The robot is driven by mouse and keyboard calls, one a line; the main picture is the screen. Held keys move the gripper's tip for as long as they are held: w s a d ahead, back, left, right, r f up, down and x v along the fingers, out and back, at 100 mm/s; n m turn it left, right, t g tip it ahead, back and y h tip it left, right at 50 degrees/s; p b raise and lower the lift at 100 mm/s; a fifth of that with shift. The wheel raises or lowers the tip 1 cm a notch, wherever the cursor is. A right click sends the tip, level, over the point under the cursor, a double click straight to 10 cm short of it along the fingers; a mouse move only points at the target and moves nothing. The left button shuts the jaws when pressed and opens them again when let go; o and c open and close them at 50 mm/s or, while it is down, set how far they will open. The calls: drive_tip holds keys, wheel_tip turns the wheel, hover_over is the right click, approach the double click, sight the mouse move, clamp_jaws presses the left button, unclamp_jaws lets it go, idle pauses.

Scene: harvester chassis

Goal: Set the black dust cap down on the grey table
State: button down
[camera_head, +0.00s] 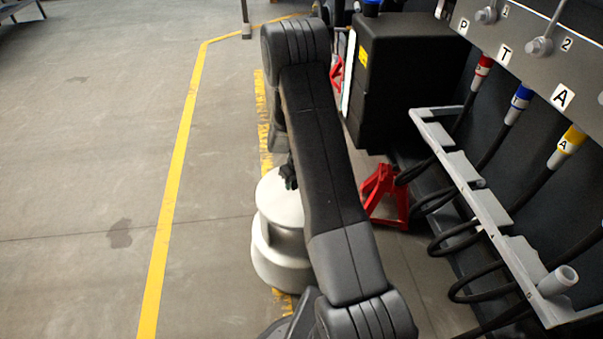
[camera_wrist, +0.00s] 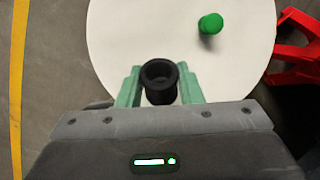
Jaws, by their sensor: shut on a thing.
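My gripper (camera_wrist: 161,88) has two green fingers, and they are shut on the black dust cap (camera_wrist: 160,74). The cap is a short hollow cylinder with its open end facing the wrist camera. Below it in the wrist view is a round, pale grey-white table top (camera_wrist: 120,35). I cannot tell the exact gap between cap and table. In the head view the round pale table (camera_head: 278,255) stands on the floor, partly hidden behind my arm. The cap and fingertips are not clear in the head view.
A green cap (camera_wrist: 210,24) stands on the table top, right of the held cap. A red stand (camera_wrist: 298,45) is beside the table; red stands (camera_head: 385,195) also show in the head view. A black box (camera_head: 410,75) and a hose rack (camera_head: 470,180) are to the right.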

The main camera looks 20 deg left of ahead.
sight(294, 200)
drive_tip(key=shift+r, duration=0.15)
drive_tip(key=shift+s+d+b+x, duration=0.15)
drive_tip(key=shift+b+x, duration=0.3)
drive_tip(key=shift+x, duration=0.55)
drive_tip(key=shift+s+d+b+x, duration=0.1)
drive_tip(key=shift+d+b+x, duration=0.3)
drive_tip(key=shift+x, duration=0.6)
drive_tip(key=shift+s+d+b+x, duration=0.1)
drive_tip(key=shift+b+x, duration=0.45)
drive_tip(key=shift+x, duration=0.5)
drive_tip(key=shift+a+f, duration=0.1)
drive_tip(key=shift+f, duration=0.25)
drive_tip(key=c, duration=0.9)
unclamp_jaws()
drive_tip(key=shift+r, duration=0.1)
drive_tip(key=p+v, duration=0.2)
drive_tip(key=v, duration=1.1)
drive_tip(key=shift+s+r+p, duration=0.1)
drive_tip(key=shift+r+p, duration=0.15)
drive_tip(key=shift+p, duration=0.15)
